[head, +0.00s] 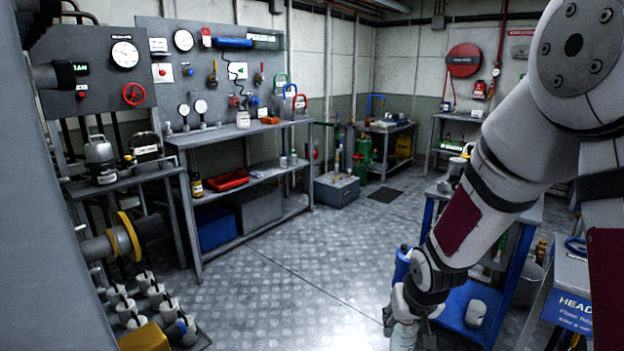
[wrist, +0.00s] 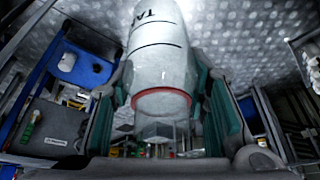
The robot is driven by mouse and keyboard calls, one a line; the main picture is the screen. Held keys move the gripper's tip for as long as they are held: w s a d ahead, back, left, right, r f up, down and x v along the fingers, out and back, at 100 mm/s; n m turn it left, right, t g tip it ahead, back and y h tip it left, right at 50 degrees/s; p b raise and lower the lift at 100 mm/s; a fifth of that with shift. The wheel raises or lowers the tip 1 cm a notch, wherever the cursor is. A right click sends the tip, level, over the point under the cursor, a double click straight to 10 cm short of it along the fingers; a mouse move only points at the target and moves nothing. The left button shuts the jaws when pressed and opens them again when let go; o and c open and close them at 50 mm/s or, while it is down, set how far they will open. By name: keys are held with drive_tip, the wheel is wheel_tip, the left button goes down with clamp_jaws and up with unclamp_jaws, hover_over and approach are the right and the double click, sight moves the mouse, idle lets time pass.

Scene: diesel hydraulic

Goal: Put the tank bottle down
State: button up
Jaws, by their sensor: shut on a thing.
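The tank bottle (wrist: 160,55) is pale grey-white with dark lettering starting "TA" and a red ring near its lower end in the wrist view. My gripper (wrist: 163,88) is shut on it, with a teal-padded finger on each side. The bottle's far end runs out of the top of the wrist view. In the head view my gripper (head: 408,318) hangs low near the bottom edge, left of a blue-framed cart. The bottle is hard to make out there because my wrist and the frame edge hide much of it.
The blue cart (head: 511,285) stands close on the right, with a white container (head: 475,313) on its lower shelf. A long workbench (head: 240,138) with gauges and a red tray (head: 228,180) stands at the left. The metal floor (head: 290,260) between them is clear.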

drive_tip(key=w+r+p+v, duration=0.1)
drive_tip(key=w+p+v, duration=0.2)
drive_tip(key=p+v, duration=1.45)
drive_tip(key=s+f+b, duration=0.1)
drive_tip(key=s+f, duration=0.3)
drive_tip(key=s, duration=0.1)
drive_tip(key=shift+s, duration=0.2)
